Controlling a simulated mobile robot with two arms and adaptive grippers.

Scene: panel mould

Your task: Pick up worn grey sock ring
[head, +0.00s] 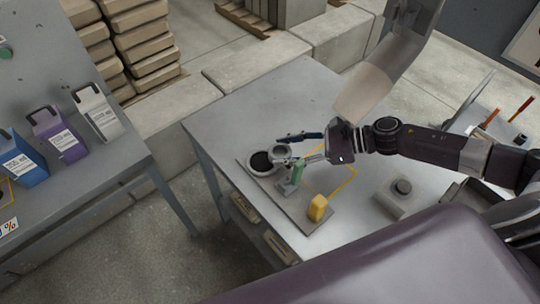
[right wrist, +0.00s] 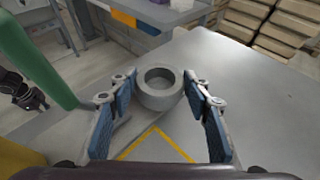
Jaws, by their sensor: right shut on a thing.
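The worn grey sock ring (right wrist: 158,88) is a thick round ring with a hollow middle, seen between the fingertips of my right gripper (right wrist: 160,95) in the right wrist view. In the head view the right gripper (head: 298,150) is over the bench board, with the grey ring (head: 279,151) at its fingertips. The gripper is shut on the ring. Whether the ring is clear of the surface below I cannot tell. My left gripper does not show in the head view; a dark jointed part at the left edge of the right wrist view may be it.
A green upright (head: 297,172) and a yellow block (head: 317,208) stand close by. A grey box with a dark knob (head: 402,188) is to the right. The bench's far left (head: 235,120) is clear.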

